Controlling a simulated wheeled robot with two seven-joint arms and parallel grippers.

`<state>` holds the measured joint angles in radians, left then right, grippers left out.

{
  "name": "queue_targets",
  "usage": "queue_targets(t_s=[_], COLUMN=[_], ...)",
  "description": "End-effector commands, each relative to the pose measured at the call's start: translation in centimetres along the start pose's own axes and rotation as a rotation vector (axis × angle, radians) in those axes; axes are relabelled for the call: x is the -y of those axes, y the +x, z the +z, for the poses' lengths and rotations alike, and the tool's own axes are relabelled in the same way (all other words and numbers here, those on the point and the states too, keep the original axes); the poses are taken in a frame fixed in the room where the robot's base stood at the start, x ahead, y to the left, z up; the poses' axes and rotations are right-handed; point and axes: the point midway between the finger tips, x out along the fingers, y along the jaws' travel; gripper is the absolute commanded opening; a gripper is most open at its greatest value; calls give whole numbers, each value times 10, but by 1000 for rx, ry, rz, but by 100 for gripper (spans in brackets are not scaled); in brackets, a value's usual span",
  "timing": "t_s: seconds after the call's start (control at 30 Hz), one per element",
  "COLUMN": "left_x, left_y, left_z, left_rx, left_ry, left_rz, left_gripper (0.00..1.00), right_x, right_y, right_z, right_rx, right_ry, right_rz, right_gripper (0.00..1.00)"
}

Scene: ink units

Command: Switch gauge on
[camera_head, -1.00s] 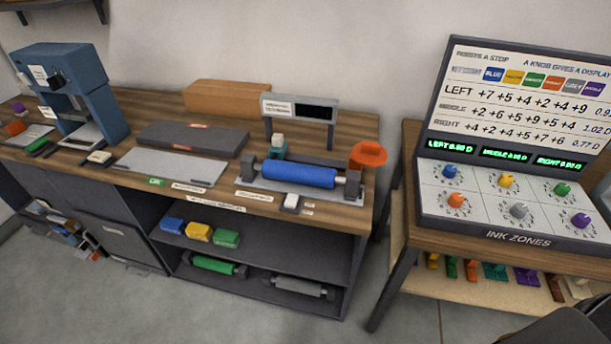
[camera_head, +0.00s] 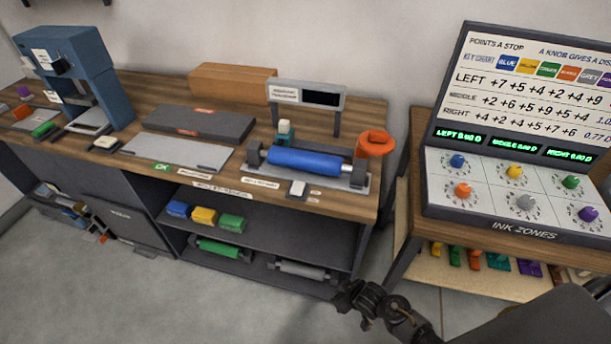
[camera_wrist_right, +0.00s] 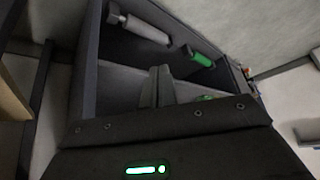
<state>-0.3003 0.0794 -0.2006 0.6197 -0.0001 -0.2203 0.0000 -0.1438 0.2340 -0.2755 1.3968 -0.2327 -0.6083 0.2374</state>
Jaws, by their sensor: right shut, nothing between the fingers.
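The gauge display (camera_head: 306,96) stands on posts at the back of the wooden bench, and its screen is dark. In front of it a blue roller (camera_head: 304,162) lies in a stand on a grey plate. A small white block (camera_head: 298,188), perhaps a switch, sits at the plate's front edge. My right gripper (camera_head: 345,297) is low in front of the bench, below the top and well away from the gauge. In the right wrist view its fingers (camera_wrist_right: 158,86) are together and empty, pointing towards the shelves. My left gripper is not in view.
An orange knob-like part (camera_head: 375,144) rises at the roller's right end. An ink zones console (camera_head: 510,228) with coloured knobs and lit green readouts stands on the right table. Shelves under the bench hold coloured blocks and rollers (camera_head: 218,249). A blue press (camera_head: 72,75) stands left.

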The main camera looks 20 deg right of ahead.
Motion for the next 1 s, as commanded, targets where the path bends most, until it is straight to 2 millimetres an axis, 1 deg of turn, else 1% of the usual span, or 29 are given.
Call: queue_targets(t_s=[0.03, 0.1, 0.17, 0.2, 0.27, 0.3, 0.4, 0.53, 0.7, 0.77, 0.83, 0.9, 1.0], left_x=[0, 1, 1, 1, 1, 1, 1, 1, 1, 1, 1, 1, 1], left_y=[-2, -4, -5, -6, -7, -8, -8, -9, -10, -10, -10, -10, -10], left_z=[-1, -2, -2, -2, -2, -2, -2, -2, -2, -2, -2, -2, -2], left_rx=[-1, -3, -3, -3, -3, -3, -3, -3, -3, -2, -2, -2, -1], left_ry=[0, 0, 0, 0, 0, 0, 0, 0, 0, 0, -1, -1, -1], left_rz=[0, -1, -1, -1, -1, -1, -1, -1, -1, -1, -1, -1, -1], left_gripper=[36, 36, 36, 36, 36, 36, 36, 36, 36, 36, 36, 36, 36], right_x=[1, 5, 10, 13, 18, 22, 31, 37, 31, 24, 11, -5, -26], right_y=[-19, -43, -66, -81, -106, -122, -152, -174, -201, -214, -231, -248, -270], right_z=[-42, -88, -123, -146, -180, -203, -253, -294, -340, -354, -367, -375, -381], right_rx=[-54, -113, -163, -197, -254, -295, -387, -455, -485, -472, -436, -383, -309], right_ry=[-31, -68, -102, -126, -169, -202, -289, -379, -496, -535, -572, -591, -588], right_rz=[-7, -15, -21, -24, -32, -41, -78, -142, -241, -278, -320, -352, -378], right_gripper=[0, 0, 0, 0, 0, 0, 0, 0, 0, 0, 0, 0, 0])
